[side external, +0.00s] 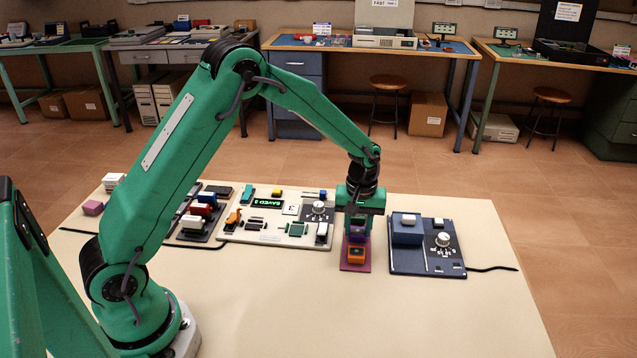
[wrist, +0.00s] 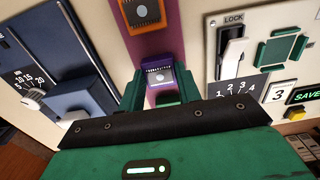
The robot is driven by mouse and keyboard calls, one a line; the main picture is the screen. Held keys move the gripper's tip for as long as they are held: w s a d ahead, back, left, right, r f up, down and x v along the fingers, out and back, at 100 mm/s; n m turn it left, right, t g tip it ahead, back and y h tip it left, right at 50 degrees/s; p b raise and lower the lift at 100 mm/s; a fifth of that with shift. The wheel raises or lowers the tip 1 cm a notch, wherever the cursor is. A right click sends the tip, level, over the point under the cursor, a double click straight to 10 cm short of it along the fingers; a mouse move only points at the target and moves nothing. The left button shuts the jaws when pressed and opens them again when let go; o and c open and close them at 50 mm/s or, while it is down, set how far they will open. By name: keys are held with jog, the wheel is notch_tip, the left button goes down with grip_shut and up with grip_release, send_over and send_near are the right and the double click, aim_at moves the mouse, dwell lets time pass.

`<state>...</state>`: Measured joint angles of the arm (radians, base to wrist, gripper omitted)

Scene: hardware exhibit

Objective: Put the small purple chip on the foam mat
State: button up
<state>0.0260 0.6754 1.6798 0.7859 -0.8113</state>
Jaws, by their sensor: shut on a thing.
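The small purple chip (side external: 356,237) is in the jaws of my gripper (side external: 357,226), over the far part of the foam mat (side external: 344,266). In the wrist view the purple chip (wrist: 158,77) has a pale square centre and sits between the green fingers of my gripper (wrist: 160,88). The mat is a narrow magenta strip; it also shows in the wrist view (wrist: 150,48). An orange chip (side external: 356,255) lies on the mat's near part and also shows in the wrist view (wrist: 141,13). Whether the purple chip touches the mat is hard to tell.
A dark blue panel (side external: 428,262) with a block and knob stands right of the mat. A pale panel (side external: 262,236) with a display, knob and switch lies left of it. Small coloured parts (side external: 205,200) stand farther left. The table front (side external: 300,310) is clear.

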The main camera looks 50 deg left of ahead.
jog(key=o, duration=1.3)
jog(key=shift+r, duration=0.15)
jog(key=shift+r, duration=3.55)
